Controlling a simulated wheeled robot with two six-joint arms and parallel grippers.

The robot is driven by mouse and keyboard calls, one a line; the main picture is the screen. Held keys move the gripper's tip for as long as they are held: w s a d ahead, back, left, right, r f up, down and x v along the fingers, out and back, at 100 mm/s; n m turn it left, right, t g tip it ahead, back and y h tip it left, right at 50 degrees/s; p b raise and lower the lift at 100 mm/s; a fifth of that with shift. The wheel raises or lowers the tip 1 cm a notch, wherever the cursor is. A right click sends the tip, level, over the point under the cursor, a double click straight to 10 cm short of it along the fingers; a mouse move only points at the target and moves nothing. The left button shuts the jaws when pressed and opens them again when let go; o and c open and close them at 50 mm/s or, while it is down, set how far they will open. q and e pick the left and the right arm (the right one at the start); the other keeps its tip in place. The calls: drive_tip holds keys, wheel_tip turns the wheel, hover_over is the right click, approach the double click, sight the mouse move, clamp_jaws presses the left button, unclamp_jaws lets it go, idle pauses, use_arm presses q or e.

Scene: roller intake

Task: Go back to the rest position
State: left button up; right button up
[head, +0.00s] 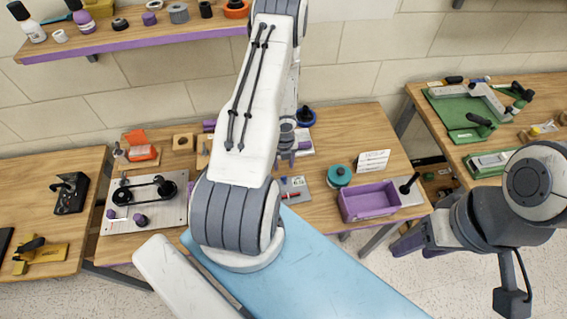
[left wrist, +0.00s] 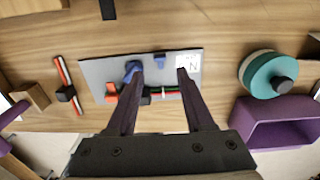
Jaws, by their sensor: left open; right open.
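My left gripper (left wrist: 158,72) is open in the left wrist view, its two dark purple fingers apart above a grey plate (left wrist: 95,72). The plate carries small red, blue, black and green parts and a white label marked N. Nothing is clearly gripped, though the height of the fingers above the plate is hard to tell. In the head view my left arm crosses the middle and hides much of the bench; its gripper (head: 287,155) is partly hidden behind the arm. My right gripper (head: 402,244) is open and empty at the right, over the floor beyond the bench's right end.
A purple bin (head: 370,203), a teal round part (head: 339,176) and a white sign (head: 373,160) stand on the bench's right. A belt-and-pulley plate (head: 145,204) lies on its left. A shelf (head: 150,37) hangs above. Another table (head: 540,95) stands at the right.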

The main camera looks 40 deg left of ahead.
idle(0.3)
use_arm(q)
drive_tip(key=w+d+r+n+t+y+b, duration=0.1)
drive_tip(key=w+d+r+n+b, duration=0.25)
drive_tip(key=d+r, duration=0.4)
drive_tip(key=w+d+r+n+y+b, duration=0.1)
drive_tip(key=w+d+r+n+b, duration=0.15)
drive_tip(key=d+r+n, duration=0.4)
drive_tip(key=s+d+r+n+h+b, duration=0.1)
drive_tip(key=s+d+r+n+b, duration=0.1)
drive_tip(key=s+d, duration=0.3)
drive_tip(key=s+d+r+n+h+b, duration=0.1)
drive_tip(key=s+d+r+n+b, duration=0.1)
drive_tip(key=s+d, duration=0.4)
drive_tip(key=s+d+r+n+g+h+b, duration=0.1)
drive_tip(key=s+d+r+n, duration=0.3)
drive_tip(key=s, duration=0.7)
drive_tip(key=shift+s+d+r+b, duration=0.25)
drive_tip(key=shift+d+r+b, duration=0.25)
drive_tip(key=shift+d+b, duration=0.45)
